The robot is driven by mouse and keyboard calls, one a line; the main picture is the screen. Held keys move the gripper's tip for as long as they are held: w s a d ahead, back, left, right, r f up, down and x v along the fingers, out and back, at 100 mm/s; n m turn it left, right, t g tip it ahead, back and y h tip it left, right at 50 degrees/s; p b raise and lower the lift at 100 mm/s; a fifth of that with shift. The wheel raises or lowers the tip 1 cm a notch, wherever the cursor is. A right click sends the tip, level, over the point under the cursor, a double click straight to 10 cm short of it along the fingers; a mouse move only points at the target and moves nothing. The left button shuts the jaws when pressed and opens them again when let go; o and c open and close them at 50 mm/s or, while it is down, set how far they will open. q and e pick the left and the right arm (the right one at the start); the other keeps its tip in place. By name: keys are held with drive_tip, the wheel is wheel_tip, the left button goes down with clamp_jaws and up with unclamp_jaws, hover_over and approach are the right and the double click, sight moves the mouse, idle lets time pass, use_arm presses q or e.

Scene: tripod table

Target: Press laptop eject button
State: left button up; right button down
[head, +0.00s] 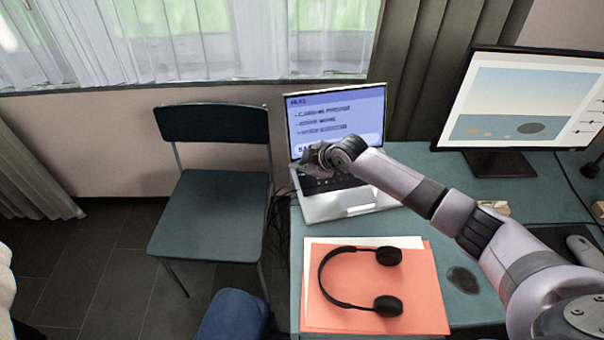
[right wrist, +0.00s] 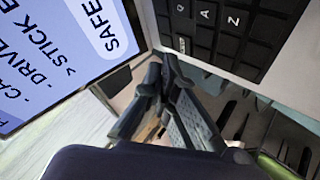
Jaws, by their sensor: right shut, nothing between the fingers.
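The open silver laptop (head: 350,207) stands on the green table, its lit screen (head: 335,108) showing a text list. In the right wrist view the screen (right wrist: 70,50) reads partly "SAFE" and "> STICK E", and the keyboard (right wrist: 235,35) shows the Q, A and Z keys. My right gripper (head: 298,165) is at the laptop's left side, by the lower left of the screen. In the right wrist view its fingers (right wrist: 157,75) are shut and empty, close to the laptop's left edge. Contact cannot be told. I cannot make out an eject button. My left gripper is not in view.
Black headphones (head: 340,290) lie on an orange folder (head: 425,300) in front of the laptop. A monitor (head: 500,163) stands at the right. A chair (head: 210,215) and dark cables (head: 280,215) are left of the table's edge. A blue seat (head: 232,318) is at the bottom.

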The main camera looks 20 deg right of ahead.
sight(301, 176)
wheel_tip(301, 176, up, 5)
drive_tip(key=p, duration=0.4)
drive_tip(key=shift+f, duration=0.1)
idle(0.6)
